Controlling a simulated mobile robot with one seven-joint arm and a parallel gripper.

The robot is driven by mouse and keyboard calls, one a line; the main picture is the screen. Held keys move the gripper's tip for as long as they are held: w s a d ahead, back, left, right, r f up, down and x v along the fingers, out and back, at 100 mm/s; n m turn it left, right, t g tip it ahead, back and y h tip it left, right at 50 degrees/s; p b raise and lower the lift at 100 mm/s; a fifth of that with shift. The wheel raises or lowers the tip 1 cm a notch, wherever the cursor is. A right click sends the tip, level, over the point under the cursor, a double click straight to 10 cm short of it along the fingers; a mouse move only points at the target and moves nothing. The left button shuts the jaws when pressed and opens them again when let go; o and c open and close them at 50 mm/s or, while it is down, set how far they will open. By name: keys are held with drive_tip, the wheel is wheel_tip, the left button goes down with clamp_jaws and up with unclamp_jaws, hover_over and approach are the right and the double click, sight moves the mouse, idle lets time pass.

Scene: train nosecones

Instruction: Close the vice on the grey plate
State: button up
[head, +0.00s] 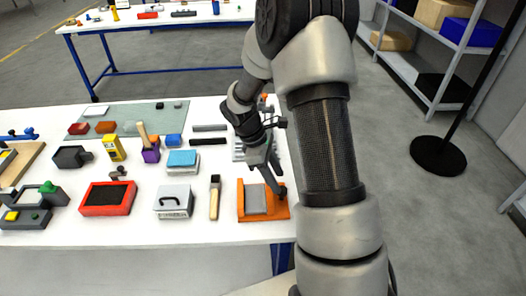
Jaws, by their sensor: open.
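An orange vice (243,211) stands near the front right of the white table. The grey plate (256,201) lies in its middle, between the orange sides. My gripper (277,187) is open and reaches down at the vice's right rear corner, by a small dark part there. I cannot tell whether a finger touches that part. My arm hides some of the table to the right and behind the vice.
A brush with a wooden handle (214,200) lies just left of the vice. Further left are a white box with a black handle (174,201) and a red-framed black tray (108,199). Dark bars (208,141) lie behind. The table's front edge (180,243) is close, with a clear strip before it.

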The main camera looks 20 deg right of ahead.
drive_tip(key=v, duration=1.3)
drive_tip(key=shift+r, duration=0.2)
drive_tip(key=s+a+r+m+t+y, duration=0.1)
drive_tip(key=s+r+m+t, duration=0.1)
drive_tip(key=s+r+m, duration=0.3)
drive_tip(key=s+a+r+t, duration=0.1)
drive_tip(key=s+r, duration=0.3)
drive_tip(key=r, duration=0.3)
drive_tip(key=s+a+r+m+t+y, duration=0.3)
drive_tip(key=s+m, duration=0.4)
drive_tip(key=s, duration=0.4)
drive_tip(key=shift+s+t, duration=0.25)
drive_tip(key=shift+t, duration=0.65)
